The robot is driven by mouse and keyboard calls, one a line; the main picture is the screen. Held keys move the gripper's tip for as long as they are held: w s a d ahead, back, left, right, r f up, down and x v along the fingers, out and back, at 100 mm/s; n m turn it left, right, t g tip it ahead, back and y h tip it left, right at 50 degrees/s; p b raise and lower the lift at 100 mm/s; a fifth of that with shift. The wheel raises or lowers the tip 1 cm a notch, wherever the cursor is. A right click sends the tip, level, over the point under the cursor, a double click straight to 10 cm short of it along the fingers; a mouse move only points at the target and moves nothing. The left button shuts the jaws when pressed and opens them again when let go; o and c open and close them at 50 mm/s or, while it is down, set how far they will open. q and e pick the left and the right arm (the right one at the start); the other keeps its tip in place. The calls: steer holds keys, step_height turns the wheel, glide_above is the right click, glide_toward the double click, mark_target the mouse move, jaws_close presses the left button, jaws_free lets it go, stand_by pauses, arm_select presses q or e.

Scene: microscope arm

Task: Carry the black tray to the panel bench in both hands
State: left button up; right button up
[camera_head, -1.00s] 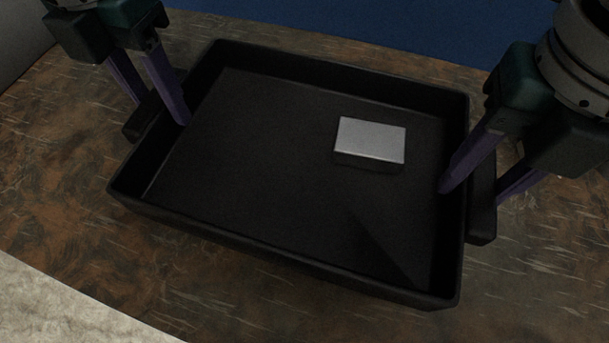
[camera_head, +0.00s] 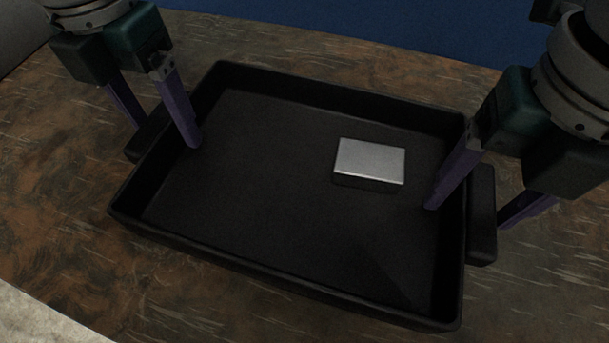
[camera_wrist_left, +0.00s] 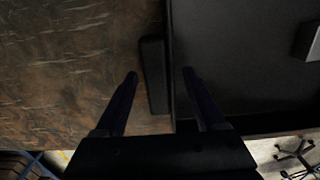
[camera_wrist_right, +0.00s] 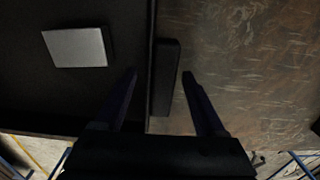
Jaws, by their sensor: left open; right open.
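The black tray (camera_head: 270,190) rests on a brown mottled surface, with a bar handle on its left side and another on its right. My left gripper (camera_head: 165,135) is open, its fingers on either side of the left handle (camera_wrist_left: 153,75) and wall, one inside the tray and one outside. My right gripper (camera_head: 470,208) is open and likewise straddles the right wall and handle (camera_wrist_right: 165,78). Both wrist views show gaps between the fingers and the handles. A silver-grey block (camera_head: 370,161) lies in the tray, right of centre; it also shows in the right wrist view (camera_wrist_right: 75,47).
The brown surface (camera_head: 60,200) is clear around the tray. A blue area (camera_head: 350,22) lies beyond its far edge. A pale surface (camera_head: 40,318) shows at the near left. The left wrist view shows a dark chair base (camera_wrist_left: 296,155) below.

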steer(key=shift+r, duration=0.15)
arm_select(q)
step_height(320, 180, up, 12)
arm_select(e)
step_height(320, 180, up, 12)
stand_by(0.6)
steer(key=shift+s, duration=0.1)
stand_by(0.3)
